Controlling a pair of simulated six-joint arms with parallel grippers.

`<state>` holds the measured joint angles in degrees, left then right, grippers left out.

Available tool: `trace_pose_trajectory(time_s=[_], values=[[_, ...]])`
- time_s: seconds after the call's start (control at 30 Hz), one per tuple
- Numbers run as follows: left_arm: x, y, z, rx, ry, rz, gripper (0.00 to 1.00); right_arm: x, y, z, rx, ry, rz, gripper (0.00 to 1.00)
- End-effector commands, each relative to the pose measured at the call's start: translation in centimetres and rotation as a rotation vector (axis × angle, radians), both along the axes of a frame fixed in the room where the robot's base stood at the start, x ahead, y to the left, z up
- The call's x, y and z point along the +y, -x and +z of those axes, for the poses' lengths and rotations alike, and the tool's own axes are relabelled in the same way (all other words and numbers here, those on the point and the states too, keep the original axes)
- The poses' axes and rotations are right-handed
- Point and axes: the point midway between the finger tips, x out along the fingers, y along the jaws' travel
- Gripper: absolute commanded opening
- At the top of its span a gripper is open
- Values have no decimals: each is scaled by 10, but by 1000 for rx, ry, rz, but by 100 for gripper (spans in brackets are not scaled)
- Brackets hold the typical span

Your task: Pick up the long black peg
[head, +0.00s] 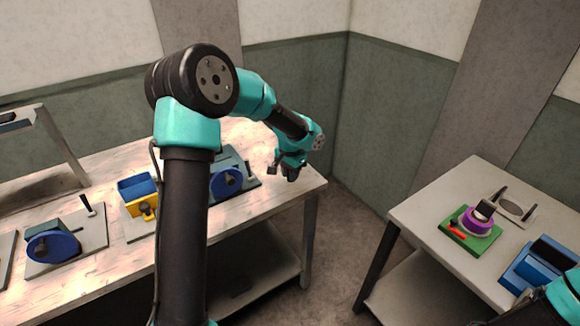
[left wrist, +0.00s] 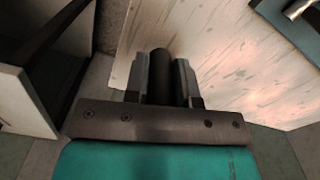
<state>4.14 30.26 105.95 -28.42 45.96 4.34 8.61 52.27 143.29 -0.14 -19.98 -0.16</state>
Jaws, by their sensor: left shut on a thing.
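My left gripper (head: 283,170) is over the front right corner of the left workbench, beyond the blue wheel fixture. In the left wrist view, the gripper (left wrist: 162,82) is shut on a black cylindrical peg (left wrist: 160,66), which lies between the two grey fingers. Much of the peg's length is hidden by the fingers and the gripper body. In the head view the peg is too small to make out clearly at the fingertips. My right gripper does not show; only teal parts of my right arm appear at the bottom right.
The left workbench (head: 110,172) holds a blue wheel fixture (head: 227,181), a blue-and-yellow box (head: 139,193) and another wheel fixture (head: 53,246). The right table (head: 425,205) holds a green block with a purple ring (head: 470,221) and a blue fixture (head: 535,266). Open floor separates them.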

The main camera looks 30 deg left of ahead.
Motion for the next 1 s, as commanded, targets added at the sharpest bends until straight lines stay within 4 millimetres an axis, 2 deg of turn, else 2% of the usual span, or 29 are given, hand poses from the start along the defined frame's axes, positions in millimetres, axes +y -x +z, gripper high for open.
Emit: trace_pose_trajectory(time_s=[0.03, 0.2, 0.4, 0.6, 1.0], values=[[-7, 12, 3, 0, 0, -4, 0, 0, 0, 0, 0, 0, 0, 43], [-27, 45, 6, -1, 0, -3, 0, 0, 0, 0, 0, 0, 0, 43], [-44, 71, 8, 0, 0, -2, 0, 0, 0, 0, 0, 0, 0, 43], [-50, 81, 9, -1, 0, -1, 0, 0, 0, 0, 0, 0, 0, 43], [-50, 81, 9, -1, 0, 0, 0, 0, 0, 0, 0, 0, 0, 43]])
